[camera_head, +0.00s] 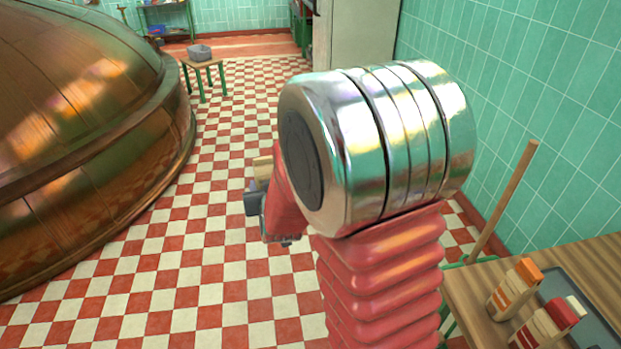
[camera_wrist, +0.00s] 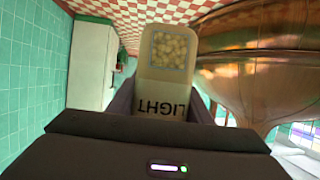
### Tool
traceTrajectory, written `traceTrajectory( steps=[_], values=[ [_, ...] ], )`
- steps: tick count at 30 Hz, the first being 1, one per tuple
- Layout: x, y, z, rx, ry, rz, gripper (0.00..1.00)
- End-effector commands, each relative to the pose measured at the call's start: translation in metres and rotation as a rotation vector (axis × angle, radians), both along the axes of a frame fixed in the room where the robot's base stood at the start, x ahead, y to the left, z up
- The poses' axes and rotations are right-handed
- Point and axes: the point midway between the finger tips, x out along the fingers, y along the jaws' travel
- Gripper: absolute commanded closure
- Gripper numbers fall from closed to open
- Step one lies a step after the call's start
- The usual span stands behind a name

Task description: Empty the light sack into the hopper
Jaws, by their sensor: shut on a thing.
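The light sack (camera_wrist: 168,75) is a tan pack with a clear window of pale grains and the word LIGHT upside down in the wrist view. My gripper (camera_wrist: 164,98) is shut on it, with a dark finger on each side. In the head view a small tan piece, seemingly the sack (camera_head: 263,169), shows beside my gripper (camera_head: 254,190), above the checkered floor. My arm hides most of both there. I cannot pick out the hopper for certain in either view.
A large copper kettle (camera_head: 80,130) fills the left. A green-legged stool (camera_head: 203,66) with a grey tub (camera_head: 199,51) stands far back. A wooden table (camera_head: 478,287) with bottles (camera_head: 515,288) and a leaning pole (camera_head: 505,200) are at right. The checkered floor between is clear.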

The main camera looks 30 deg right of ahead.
Motion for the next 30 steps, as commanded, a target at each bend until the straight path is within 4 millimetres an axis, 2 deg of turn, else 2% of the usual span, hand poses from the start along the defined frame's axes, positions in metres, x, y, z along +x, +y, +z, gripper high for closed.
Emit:
traceTrajectory(
  steps=[1,6,10,15,30],
  values=[
    [0.004,0.023,0.000,-0.001,-0.001,0.051,0.85],
    [0.008,0.088,-0.001,0.000,-0.001,0.207,0.85],
    [0.008,0.121,-0.002,-0.001,-0.001,0.284,0.85],
    [0.007,0.135,-0.002,0.000,-0.002,0.317,0.85],
    [0.007,0.136,-0.002,0.001,-0.002,0.319,0.85]
  ],
)
